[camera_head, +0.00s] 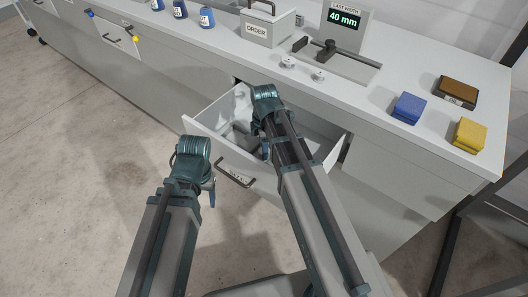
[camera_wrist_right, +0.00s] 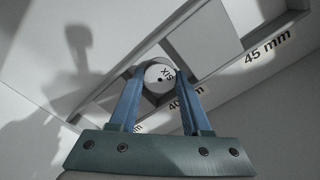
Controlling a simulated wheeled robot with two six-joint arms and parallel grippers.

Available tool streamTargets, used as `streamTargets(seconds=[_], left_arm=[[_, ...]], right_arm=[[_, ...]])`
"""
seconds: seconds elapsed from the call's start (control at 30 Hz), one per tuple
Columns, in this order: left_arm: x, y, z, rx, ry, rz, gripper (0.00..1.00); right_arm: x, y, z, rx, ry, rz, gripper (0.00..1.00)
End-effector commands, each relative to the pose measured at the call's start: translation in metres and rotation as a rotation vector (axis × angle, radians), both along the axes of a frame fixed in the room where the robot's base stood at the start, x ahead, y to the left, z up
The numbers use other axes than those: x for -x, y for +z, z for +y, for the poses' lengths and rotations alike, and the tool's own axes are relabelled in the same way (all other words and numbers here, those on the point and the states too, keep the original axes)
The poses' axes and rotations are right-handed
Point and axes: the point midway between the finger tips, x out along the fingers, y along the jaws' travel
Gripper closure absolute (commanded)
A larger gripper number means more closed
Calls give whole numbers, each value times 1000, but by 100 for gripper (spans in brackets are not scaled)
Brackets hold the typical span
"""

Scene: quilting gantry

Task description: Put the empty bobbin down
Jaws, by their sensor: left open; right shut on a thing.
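My right gripper (camera_wrist_right: 160,76) is shut on a pale round bobbin (camera_wrist_right: 160,73), whose end face carries dark lettering. In the head view the right arm reaches over the open drawer (camera_head: 198,127), and its wrist hides the bobbin. The wrist view shows the bobbin among the drawer's compartments, near a label reading 40 mm (camera_wrist_right: 181,99); one reading 45 mm (camera_wrist_right: 267,47) is to the right. I cannot tell whether the bobbin touches the drawer floor. My left gripper (camera_head: 211,193) is open and empty, left of the drawer front.
On the counter stand two small pale spools (camera_head: 318,75), a box marked ORDER (camera_head: 268,29), a display reading 40 mm (camera_head: 343,18), and blue (camera_head: 408,108), yellow (camera_head: 469,135) and brown (camera_head: 456,91) blocks. Blue jars (camera_head: 206,17) stand further left. The floor at left is clear.

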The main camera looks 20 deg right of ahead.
Motion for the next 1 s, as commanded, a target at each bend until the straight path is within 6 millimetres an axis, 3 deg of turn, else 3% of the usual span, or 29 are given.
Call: streamTargets(seconds=[0.3,0.33,0.4,0.77,1.0], left_arm=[[0,-3,0,0,0,0,40],[0,-3,0,0,0,0,40],[0,-1,0,0,0,0,40],[0,0,0,0,0,0,40],[0,16,0,0,0,0,40]], right_arm=[[0,-3,0,0,0,0,100],[0,-2,0,0,0,0,50],[0,-1,0,0,0,0,40],[0,0,0,0,0,0,40],[0,16,0,0,0,0,40]])
